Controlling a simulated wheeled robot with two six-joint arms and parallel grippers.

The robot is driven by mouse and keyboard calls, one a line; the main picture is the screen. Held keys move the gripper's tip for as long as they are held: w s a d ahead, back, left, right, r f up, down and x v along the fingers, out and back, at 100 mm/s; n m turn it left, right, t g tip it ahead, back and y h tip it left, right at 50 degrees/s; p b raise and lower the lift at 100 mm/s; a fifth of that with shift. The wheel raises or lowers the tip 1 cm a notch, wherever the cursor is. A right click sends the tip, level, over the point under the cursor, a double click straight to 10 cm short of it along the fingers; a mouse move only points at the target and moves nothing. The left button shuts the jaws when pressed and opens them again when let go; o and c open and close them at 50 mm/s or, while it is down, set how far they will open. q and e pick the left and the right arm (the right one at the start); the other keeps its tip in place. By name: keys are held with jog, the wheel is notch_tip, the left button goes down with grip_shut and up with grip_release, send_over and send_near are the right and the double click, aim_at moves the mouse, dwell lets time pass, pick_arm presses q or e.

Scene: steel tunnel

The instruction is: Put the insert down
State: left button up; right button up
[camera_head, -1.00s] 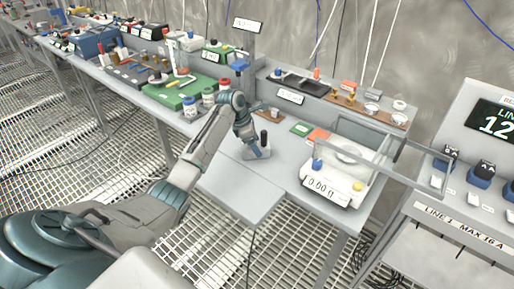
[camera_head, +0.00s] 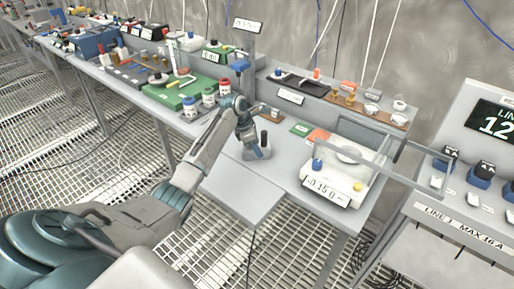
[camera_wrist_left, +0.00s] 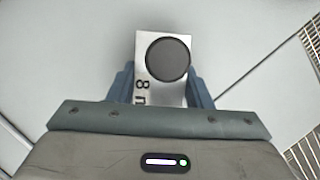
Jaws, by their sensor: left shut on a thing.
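My left gripper (camera_head: 257,153) is at the front of the grey bench (camera_head: 220,170), left of the scale. In the left wrist view, the gripper (camera_wrist_left: 160,92) is shut on the insert (camera_wrist_left: 145,45), a pale block with a dark round top and the marking "8 n". In the head view, the insert's dark upright top (camera_head: 265,138) shows beside the fingers, with a pale base at bench level. I cannot tell whether its underside touches the bench. The fingers hide part of its sides. My right gripper is not in view.
A white scale (camera_head: 334,188) with a clear guard frame stands to the right. Green (camera_head: 301,129) and orange (camera_head: 318,136) cards lie behind. White jars (camera_head: 190,107) and a green tray (camera_head: 180,92) are to the left. Bare bench lies left and in front of the gripper.

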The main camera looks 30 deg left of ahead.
pick_arm(q)
jog(key=shift+r, duration=0.55)
jog(key=b+v, duration=0.1)
jog(key=v, duration=0.1)
jog(key=shift+r, duration=0.25)
jog(key=s+a, duration=0.3)
jog(key=s+a+r+b, duration=0.1)
jog(key=s+a, duration=0.1)
jog(key=s, duration=0.2)
jog(key=s+a+b, duration=0.1)
jog(key=s+a, duration=0.2)
jog(key=shift+s+a+r, duration=0.15)
jog(key=shift+s+a, duration=0.2)
jog(key=shift+s, duration=0.05)
jog(key=shift+s+a, duration=0.35)
jog(key=shift+s, duration=0.1)
jog(key=shift+s+a+r, duration=0.1)
